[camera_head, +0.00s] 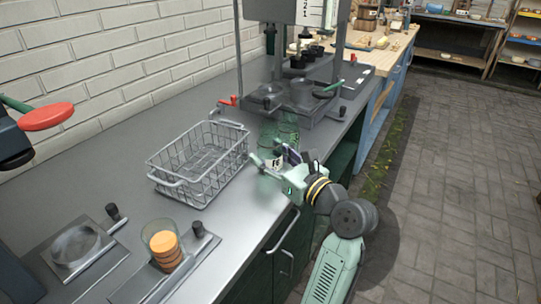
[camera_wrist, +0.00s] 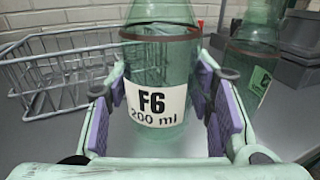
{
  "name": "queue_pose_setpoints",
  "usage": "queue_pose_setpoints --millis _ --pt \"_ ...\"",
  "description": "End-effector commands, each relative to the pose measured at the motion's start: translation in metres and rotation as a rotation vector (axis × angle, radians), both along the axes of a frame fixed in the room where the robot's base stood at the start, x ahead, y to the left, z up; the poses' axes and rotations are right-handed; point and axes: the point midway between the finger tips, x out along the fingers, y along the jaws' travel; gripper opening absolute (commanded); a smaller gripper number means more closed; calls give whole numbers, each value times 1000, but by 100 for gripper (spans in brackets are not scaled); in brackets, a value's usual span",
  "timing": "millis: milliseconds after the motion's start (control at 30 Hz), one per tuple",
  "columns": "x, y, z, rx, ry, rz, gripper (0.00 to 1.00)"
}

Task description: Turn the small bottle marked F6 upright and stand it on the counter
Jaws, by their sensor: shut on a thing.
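The small green glass bottle marked F6 (camera_wrist: 157,100) is between the purple pads of my gripper (camera_wrist: 160,108) in the wrist view. Its white label reads F6, 200 ml, right way up, and its neck points up, so it looks upright. In the head view its label (camera_head: 275,162) shows at my gripper (camera_head: 277,172), above the front part of the steel counter (camera_head: 225,215). My gripper is shut on the bottle's sides.
A second green bottle (camera_wrist: 252,62) stands close behind on the right; it also shows in the head view (camera_head: 289,135). A wire basket (camera_head: 200,160) is to the left. A glass with orange pieces (camera_head: 163,243) stands near the front. Grey equipment (camera_head: 300,100) stands behind.

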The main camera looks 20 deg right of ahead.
Motion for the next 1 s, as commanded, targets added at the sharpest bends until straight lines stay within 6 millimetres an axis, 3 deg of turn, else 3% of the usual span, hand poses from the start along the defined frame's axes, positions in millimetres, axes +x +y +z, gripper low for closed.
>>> queue_pose_setpoints --millis 400,1000 --pt "0 1 -11 1 -1 1 19" --pt "0 0 -13 1 -1 0 19"
